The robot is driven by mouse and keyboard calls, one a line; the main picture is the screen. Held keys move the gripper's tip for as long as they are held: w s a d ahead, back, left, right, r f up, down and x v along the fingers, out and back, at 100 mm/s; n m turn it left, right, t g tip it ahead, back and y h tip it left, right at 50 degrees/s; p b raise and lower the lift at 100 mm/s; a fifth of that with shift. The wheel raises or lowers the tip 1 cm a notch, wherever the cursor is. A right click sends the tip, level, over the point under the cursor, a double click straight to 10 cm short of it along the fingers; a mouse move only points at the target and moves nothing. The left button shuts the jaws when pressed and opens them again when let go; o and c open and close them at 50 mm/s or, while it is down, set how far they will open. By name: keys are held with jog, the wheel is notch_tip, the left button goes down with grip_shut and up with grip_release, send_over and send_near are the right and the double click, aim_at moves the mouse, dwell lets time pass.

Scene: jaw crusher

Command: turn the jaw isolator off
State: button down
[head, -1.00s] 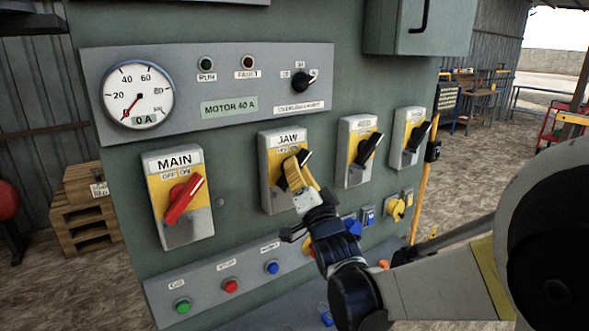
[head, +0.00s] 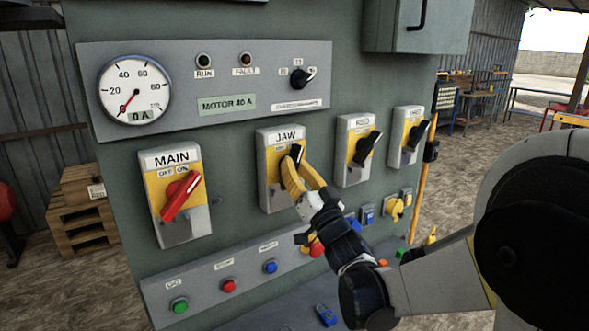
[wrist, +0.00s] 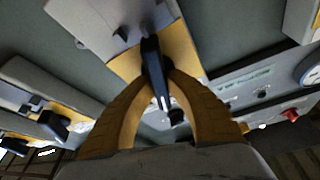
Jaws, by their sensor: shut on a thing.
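The jaw isolator (head: 273,187) is a grey box with a yellow plate and a JAW label, second from the left in the row on the green cabinet. Its black handle (head: 297,151) stands close to upright, its tip near the OFF/ON lettering, which is partly hidden. My gripper (head: 298,167) has its yellow fingers on both sides of this handle and is shut on it. In the wrist view, the handle (wrist: 152,65) runs between the curved fingers (wrist: 158,84). The lower part of the isolator's face is partly hidden by the fingers.
The MAIN isolator (head: 176,197), with a red handle, is to the left. Two more isolators with black handles (head: 357,150) (head: 406,137) are to the right. A strip of push buttons (head: 228,286) lies below, and a gauge panel (head: 225,91) above.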

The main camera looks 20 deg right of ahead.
jog(key=n+y, duration=0.2)
jog(key=n, duration=0.2)
jog(key=n+g+y, duration=0.1)
jog(key=n+y, duration=0.2)
jog(key=n, duration=0.2)
jog(key=shift+a, duration=0.1)
jog(key=n+g+y, duration=0.1)
jog(key=n, duration=0.1)
jog(key=n+p, duration=0.1)
jog(key=n, duration=0.2)
jog(key=shift+g+y, duration=0.4)
jog(key=shift+a+n+g+y+p, duration=0.1)
jog(key=shift+n+g+y+p, duration=0.25)
jog(key=shift+n, duration=0.75)
jog(key=shift+a+n+g+y+p, duration=0.1)
jog(key=shift+n+g+y+p, duration=0.2)
jog(key=shift+n, duration=0.8)
jog(key=c, duration=1.3)
grip_release()
jog(key=shift+g, duration=0.25)
jog(key=shift+c, duration=0.2)
jog(key=shift+s+d+f, duration=0.1)
jog(key=shift+s, duration=0.05)
